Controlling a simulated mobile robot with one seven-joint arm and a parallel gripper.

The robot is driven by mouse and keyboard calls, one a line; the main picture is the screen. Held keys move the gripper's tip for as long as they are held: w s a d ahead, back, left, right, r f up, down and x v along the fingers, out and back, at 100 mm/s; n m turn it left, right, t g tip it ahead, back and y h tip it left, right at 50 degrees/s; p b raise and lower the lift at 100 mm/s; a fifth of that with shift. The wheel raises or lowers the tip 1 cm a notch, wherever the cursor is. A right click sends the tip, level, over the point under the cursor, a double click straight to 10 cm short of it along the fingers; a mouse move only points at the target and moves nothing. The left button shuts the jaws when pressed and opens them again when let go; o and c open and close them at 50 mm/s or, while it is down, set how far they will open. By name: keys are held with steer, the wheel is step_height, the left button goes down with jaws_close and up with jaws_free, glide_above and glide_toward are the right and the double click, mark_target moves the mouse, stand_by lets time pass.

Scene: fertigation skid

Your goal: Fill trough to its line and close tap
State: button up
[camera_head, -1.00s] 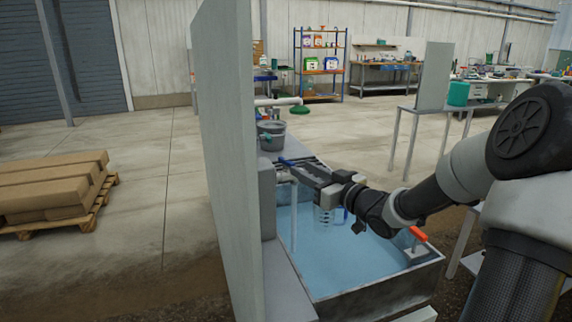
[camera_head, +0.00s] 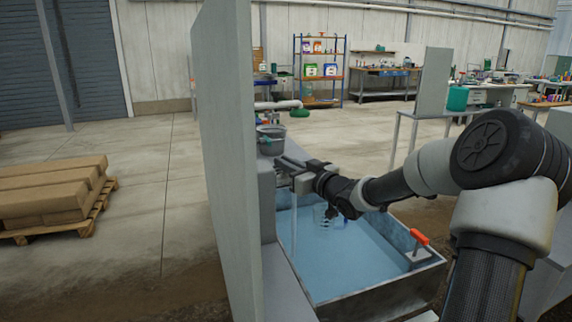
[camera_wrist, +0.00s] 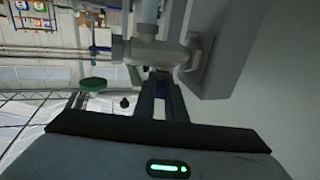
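The trough (camera_head: 437,268) holds blue water (camera_head: 350,262). A thin pale vertical streak, looking like a water stream, drops into it at the left from the tap (camera_head: 303,183). The tap body also shows in the wrist view (camera_wrist: 155,50), on a grey panel. My gripper (camera_head: 285,165) is at the tap; its fingers point at the tap body in the wrist view (camera_wrist: 162,82), with a narrow gap between them. Whether they hold anything is unclear. A pale marking (camera_head: 322,214) on the trough's inner wall is partly hidden by my wrist.
A grey bucket (camera_head: 271,140) stands behind the tap. A tall grey panel (camera_head: 222,150) rises left of the trough. An orange-handled fitting (camera_head: 419,237) sits on the trough's right rim. A pallet of cartons (camera_head: 55,195) is on the left floor, with clear floor between.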

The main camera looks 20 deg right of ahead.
steer(key=shift+f+b, duration=0.15)
steer(key=shift+b, duration=0.15)
jaws_close()
steer(key=h+b, duration=0.1)
steer(key=b, duration=0.1)
steer(key=m+h+b, duration=0.1)
steer(key=b, duration=0.1)
steer(key=shift+a+f+m+t+h, duration=0.15)
steer(key=shift+f+m+t+h, duration=0.15)
steer(key=shift+h, duration=0.1)
steer(key=m+h+b, duration=0.1)
steer(key=h+b, duration=0.1)
steer(key=b, duration=0.2)
steer(key=shift+r+m+h, duration=0.1)
steer(key=shift+m+h, duration=0.3)
steer(key=shift+r+m+h+b, duration=0.3)
steer(key=shift+m+h+b, duration=0.1)
steer(key=shift+h, duration=0.1)
steer(key=o, duration=0.7)
jaws_free()
steer(key=shift+c, duration=0.2)
steer(key=s+p, duration=0.4)
steer(key=s, duration=1.3)
steer(key=shift+s+a, duration=0.2)
steer(key=shift+a, duration=0.05)
